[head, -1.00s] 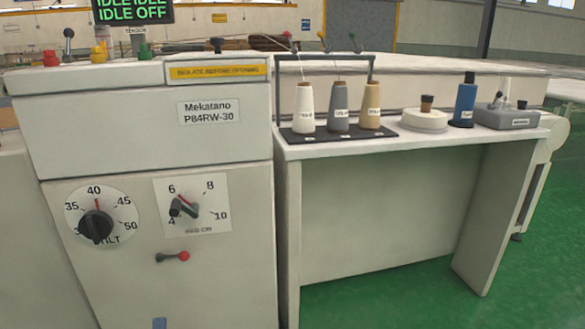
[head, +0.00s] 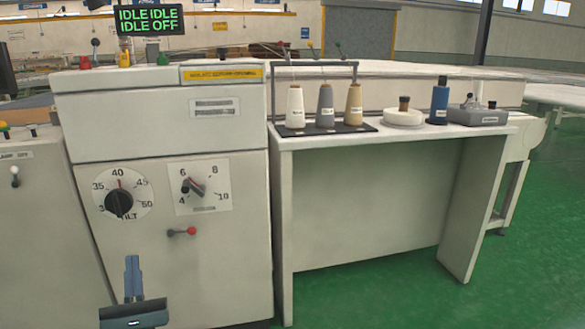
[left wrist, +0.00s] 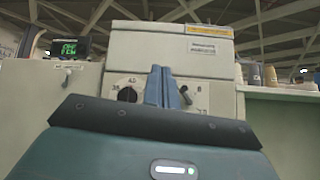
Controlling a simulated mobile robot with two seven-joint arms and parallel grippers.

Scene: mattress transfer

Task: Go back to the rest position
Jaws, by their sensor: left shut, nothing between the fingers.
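My left gripper (head: 132,277) is low at the left in the head view, in front of the lower part of the grey machine cabinet (head: 200,270). Its two blue fingers are together with nothing between them. In the left wrist view the shut fingers (left wrist: 161,86) point up, in front of the panel between the two dials. The black tilt dial (head: 119,203) and the second dial (head: 196,186) are above the gripper in the head view. My right gripper is in neither view.
A red-knobbed lever (head: 190,231) sticks out of the cabinet front. A side table (head: 460,129) to the right carries three thread cones (head: 325,107), a white round piece (head: 403,116), a blue spool (head: 439,103) and a grey box (head: 482,116). Green floor (head: 400,295) is open at the right.

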